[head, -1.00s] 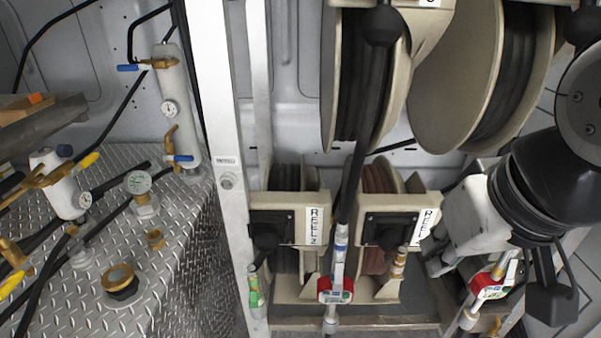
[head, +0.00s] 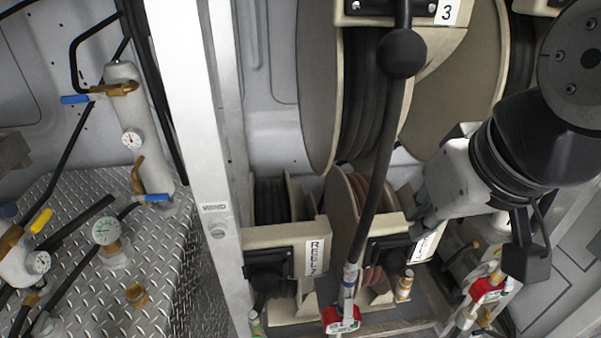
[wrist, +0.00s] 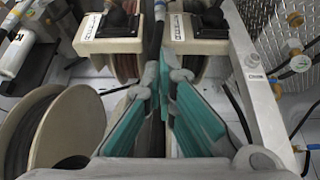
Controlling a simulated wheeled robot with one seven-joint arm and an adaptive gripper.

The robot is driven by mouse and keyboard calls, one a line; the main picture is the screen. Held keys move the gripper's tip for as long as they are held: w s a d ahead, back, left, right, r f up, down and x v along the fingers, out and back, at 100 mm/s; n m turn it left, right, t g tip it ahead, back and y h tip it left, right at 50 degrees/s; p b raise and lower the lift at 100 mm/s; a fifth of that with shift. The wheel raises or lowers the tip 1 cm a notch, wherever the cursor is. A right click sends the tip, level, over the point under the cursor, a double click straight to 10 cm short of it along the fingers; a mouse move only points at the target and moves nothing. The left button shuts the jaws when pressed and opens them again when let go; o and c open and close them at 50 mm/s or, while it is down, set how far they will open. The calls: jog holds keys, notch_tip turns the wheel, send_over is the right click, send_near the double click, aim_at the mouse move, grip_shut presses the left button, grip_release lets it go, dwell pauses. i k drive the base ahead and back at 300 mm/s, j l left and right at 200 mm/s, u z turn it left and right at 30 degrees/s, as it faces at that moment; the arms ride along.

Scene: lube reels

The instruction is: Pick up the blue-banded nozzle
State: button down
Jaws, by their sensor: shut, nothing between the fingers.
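The blue-banded nozzle (head: 348,291) hangs upright from a black hose in the lower middle of the head view. Its red handle part (head: 342,320) sits near the bottom edge, and its lower end is cut off. My gripper (head: 420,226) is to the right of that hose and higher than the nozzle, partly hidden by my wrist. In the wrist view my gripper (wrist: 167,72) shows teal finger pads closing together, with nothing held. A black hose (wrist: 153,42) and a pale nozzle part (wrist: 160,10) show beyond the fingertips; I cannot make out the band there.
Another red-handled nozzle (head: 488,290) with a yellow band hangs at right. A green-banded nozzle (head: 256,324) and an orange-banded one (head: 403,286) are by the lower reels. A white post (head: 205,180) stands left. Large hose reels (head: 320,90) fill the upper middle.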

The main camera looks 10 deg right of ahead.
aim_at(334, 314)
jog(key=k+l, duration=0.1)
jog(key=l, duration=0.65)
jog(key=k+l, duration=0.15)
jog(key=l, duration=0.2)
jog(key=k+l+u, duration=0.1)
jog(key=l+u, duration=0.15)
jog(key=k+l+u, duration=0.2)
jog(key=l, duration=0.25)
jog(key=k+l+u, duration=0.1)
jog(key=l+u, duration=0.15)
jog(key=k+l+u, duration=0.2)
jog(key=l, duration=0.2)
jog(key=u, duration=0.85)
